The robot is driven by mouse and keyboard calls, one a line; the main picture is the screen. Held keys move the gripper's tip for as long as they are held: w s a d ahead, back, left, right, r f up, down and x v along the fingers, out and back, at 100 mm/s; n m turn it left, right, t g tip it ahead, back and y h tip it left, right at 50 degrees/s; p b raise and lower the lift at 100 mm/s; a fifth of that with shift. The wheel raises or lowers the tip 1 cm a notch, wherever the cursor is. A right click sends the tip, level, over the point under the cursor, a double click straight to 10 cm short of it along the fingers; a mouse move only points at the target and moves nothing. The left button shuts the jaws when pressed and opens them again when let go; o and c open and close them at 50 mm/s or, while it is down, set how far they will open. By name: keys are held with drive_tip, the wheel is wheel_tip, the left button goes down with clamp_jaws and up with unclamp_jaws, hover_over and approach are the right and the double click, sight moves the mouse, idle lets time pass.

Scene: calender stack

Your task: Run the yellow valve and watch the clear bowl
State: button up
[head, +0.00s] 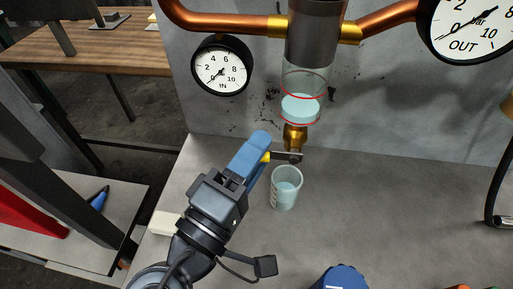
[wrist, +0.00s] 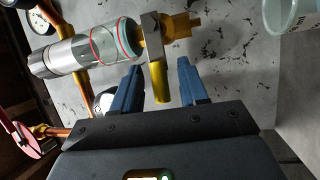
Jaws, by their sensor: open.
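The yellow valve handle (head: 266,157) is the tip of a grey lever under the clear bowl (head: 305,82), pointing left from a brass valve body (head: 296,136). My gripper (head: 264,146) is open with its blue fingers at the handle. In the wrist view the yellow handle (wrist: 160,84) lies between the spread fingers (wrist: 160,82), with gaps on both sides. The clear bowl (wrist: 92,50) has two red rings. In the head view pale blue liquid fills its lower part, its surface between the rings.
A beaker (head: 286,190) with pale blue liquid stands below the valve, close right of my gripper. Copper pipes (head: 225,20) join the filter at the top. The IN gauge (head: 221,65) and OUT gauge (head: 477,28) both read near zero. A blue knob (head: 340,277) is in front.

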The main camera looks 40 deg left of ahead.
drive_tip(key=shift+w, duration=0.2)
clamp_jaws()
idle(0.3)
